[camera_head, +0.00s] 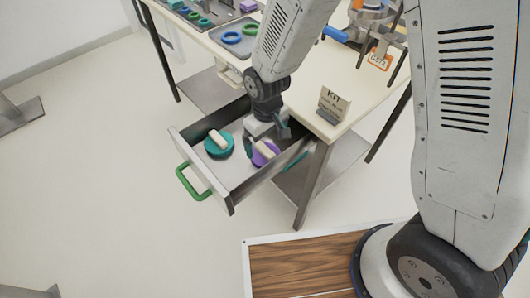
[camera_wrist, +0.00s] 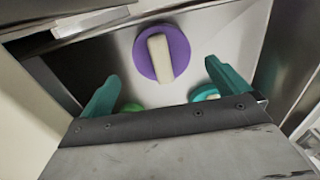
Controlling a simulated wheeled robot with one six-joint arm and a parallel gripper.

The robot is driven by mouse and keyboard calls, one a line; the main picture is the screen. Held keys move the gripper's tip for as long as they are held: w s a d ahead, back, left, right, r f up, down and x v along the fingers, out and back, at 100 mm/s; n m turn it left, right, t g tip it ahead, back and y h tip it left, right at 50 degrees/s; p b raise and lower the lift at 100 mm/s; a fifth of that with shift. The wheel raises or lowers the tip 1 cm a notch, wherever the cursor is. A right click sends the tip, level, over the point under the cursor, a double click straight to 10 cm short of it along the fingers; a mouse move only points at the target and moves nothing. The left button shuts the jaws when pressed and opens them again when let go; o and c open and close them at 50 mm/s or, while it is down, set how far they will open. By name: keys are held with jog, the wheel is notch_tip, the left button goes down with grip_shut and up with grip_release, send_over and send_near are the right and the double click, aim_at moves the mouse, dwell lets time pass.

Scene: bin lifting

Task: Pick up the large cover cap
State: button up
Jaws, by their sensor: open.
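I cannot tell which is the large one. My gripper (camera_head: 267,141) is over the drawer, pointing down, partly hiding the purple cap. In the wrist view my gripper (camera_wrist: 165,82) is open and empty, with teal fingers wide apart. The purple cap (camera_wrist: 162,54) lies beyond the fingertips, its handle upright in the picture. A teal cap (camera_wrist: 205,94) shows partly beside the right finger.
The drawer has a green handle (camera_head: 192,182) and metal walls close around my gripper. The table (camera_head: 306,87) above bears a KIT sign (camera_head: 332,105), a tray with blue and green rings (camera_head: 236,38) and other parts. A table leg stands right of the drawer.

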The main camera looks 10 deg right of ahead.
aim_at(265, 149)
notch_tip(265, 149, down, 5)
jog(key=shift+a, duration=0.15)
jog(key=c, duration=0.9)
jog(key=shift+o, duration=0.2)
